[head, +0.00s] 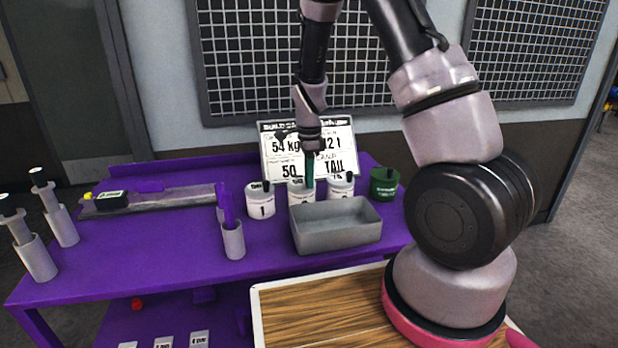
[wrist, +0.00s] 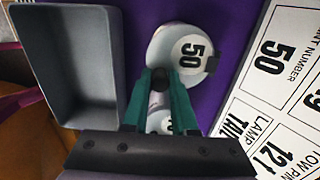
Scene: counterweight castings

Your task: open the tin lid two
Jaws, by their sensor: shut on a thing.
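Three white tins with black-knobbed lids stand in a row behind the grey tray; the left one (head: 261,203) is marked 1. My gripper (head: 309,185) reaches down onto the middle tin (head: 301,197), which I take for tin two; its mark is too small to read. The green fingers (wrist: 160,82) are shut on a small dark knob, apparently that of tin lid two. They hide most of that lid, and I cannot tell whether it is seated or raised.
The grey tray (head: 338,242) stands close in front of the tins, and also shows in the wrist view (wrist: 40,60). A right-hand white tin (head: 341,186) and a green tin (head: 384,184) stand beside. A sign (head: 330,146) stands behind.

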